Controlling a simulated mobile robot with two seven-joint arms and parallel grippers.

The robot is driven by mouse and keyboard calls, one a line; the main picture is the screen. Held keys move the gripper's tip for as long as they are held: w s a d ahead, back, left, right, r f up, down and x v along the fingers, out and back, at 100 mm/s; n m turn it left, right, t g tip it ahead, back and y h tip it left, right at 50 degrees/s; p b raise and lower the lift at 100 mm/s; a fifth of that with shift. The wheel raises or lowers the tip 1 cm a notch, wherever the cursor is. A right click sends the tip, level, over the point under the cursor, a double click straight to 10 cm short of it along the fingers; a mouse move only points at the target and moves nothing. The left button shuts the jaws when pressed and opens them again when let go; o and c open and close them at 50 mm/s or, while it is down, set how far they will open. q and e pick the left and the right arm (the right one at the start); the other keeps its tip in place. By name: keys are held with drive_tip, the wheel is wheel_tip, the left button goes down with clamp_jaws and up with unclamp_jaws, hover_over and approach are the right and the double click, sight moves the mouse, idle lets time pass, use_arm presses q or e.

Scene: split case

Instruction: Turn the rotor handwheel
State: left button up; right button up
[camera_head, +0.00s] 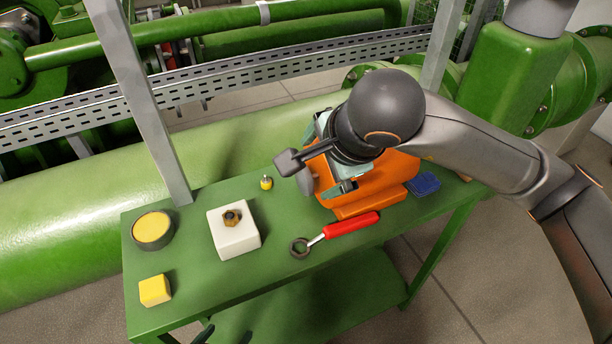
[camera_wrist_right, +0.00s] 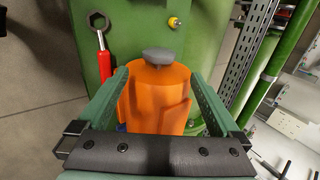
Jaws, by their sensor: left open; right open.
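The rotor handwheel is a small grey knob (camera_head: 306,181) on the left end of the orange casing (camera_head: 375,178) on the green bench. In the right wrist view the handwheel (camera_wrist_right: 158,56) sticks out beyond the casing (camera_wrist_right: 155,100). My right gripper (camera_head: 331,158) is over the casing in the head view, partly hidden by my wrist. In its wrist view its green fingers (camera_wrist_right: 158,76) are apart, one on each side of the casing, with the handwheel between and just past their tips. Contact cannot be told. My left gripper (camera_head: 225,335) seems to show only as dark tips at the bottom edge.
On the green bench (camera_head: 190,285) lie a red-handled ring wrench (camera_head: 350,224), a white block with a brass nut (camera_head: 236,240), a yellow tin (camera_head: 152,229), a yellow block (camera_head: 155,290), a small yellow-capped item (camera_head: 266,183) and a blue pad (camera_head: 424,184). A perforated rail (camera_head: 240,80) runs behind.

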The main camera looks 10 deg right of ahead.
sight(306, 178)
drive_tip(key=x, duration=0.9)
drive_tip(key=shift+w+f, duration=0.15)
drive_tip(key=shift+f, duration=0.15)
drive_tip(key=shift+x, duration=0.8)
use_arm(q)
drive_tip(key=shift+s+f, duration=0.35)
drive_tip(key=shift+s, duration=0.05)
drive_tip(key=shift+w, duration=0.1)
use_arm(e)
drive_tip(key=c, duration=1.2)
use_arm(q)
drive_tip(key=shift+r, duration=0.1)
use_arm(e)
drive_tip(key=shift+c, duration=0.2)
use_arm(q)
drive_tip(key=shift+r, duration=0.1)
use_arm(e)
drive_tip(key=shift+r+g, duration=0.15)
drive_tip(key=shift+g, duration=0.15)
